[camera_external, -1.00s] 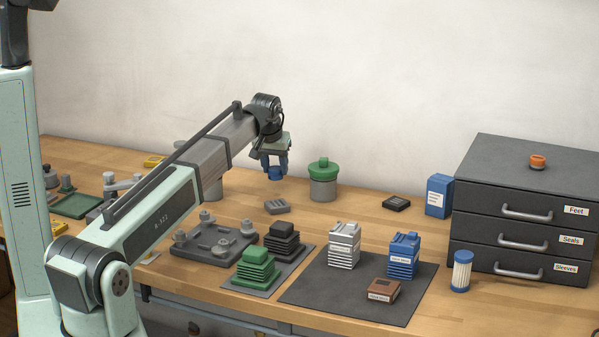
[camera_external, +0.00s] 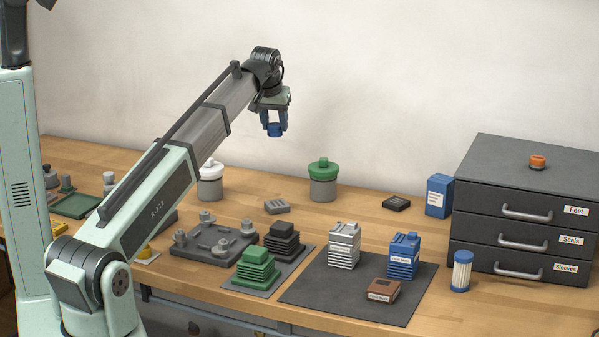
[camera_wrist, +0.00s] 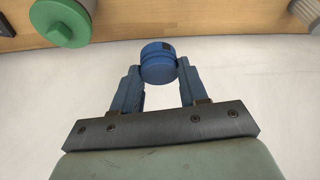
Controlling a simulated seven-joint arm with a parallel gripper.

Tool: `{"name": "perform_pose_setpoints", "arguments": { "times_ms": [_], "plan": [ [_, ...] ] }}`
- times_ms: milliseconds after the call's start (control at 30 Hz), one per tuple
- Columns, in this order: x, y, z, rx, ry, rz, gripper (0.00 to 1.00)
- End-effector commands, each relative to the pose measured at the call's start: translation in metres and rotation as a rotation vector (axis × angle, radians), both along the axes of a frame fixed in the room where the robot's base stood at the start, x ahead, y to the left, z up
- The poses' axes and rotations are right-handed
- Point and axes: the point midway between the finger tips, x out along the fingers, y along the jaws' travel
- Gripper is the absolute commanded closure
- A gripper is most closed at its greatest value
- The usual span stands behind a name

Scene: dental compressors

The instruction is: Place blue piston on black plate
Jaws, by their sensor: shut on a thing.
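My gripper (camera_external: 273,122) is shut on the blue piston (camera_external: 275,130), a short round cylinder, and holds it high above the back of the bench. In the wrist view the piston (camera_wrist: 158,66) sits between the two blue fingertips. A dark plate with several grey posts (camera_external: 188,252) lies on the bench, below and to the left of my gripper in the external view. A flat black mat (camera_external: 320,292) lies at the front right. I cannot tell which of these two is the black plate.
Green and black stacked blocks (camera_external: 255,268) stand beside the plate with posts. Silver (camera_external: 343,247) and blue (camera_external: 403,257) blocks and a brown box (camera_external: 383,291) stand on the mat. Green-lidded (camera_external: 323,182) and white-lidded (camera_external: 210,183) jars stand behind. Drawers (camera_external: 525,215) fill the right.

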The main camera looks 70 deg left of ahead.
Motion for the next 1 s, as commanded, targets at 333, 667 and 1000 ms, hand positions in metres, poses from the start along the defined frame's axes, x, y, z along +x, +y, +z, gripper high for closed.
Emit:
{"name": "perform_pose_setpoints", "arguments": {
  "times_ms": [333,667,1000],
  "plan": [
    [0.052,-0.030,0.013,-0.001,0.001,-0.064,0.88],
    [0.148,-0.105,0.014,0.000,0.000,-0.191,0.88],
    [0.230,-0.192,0.013,0.000,0.000,-0.309,0.88]
  ]
}}
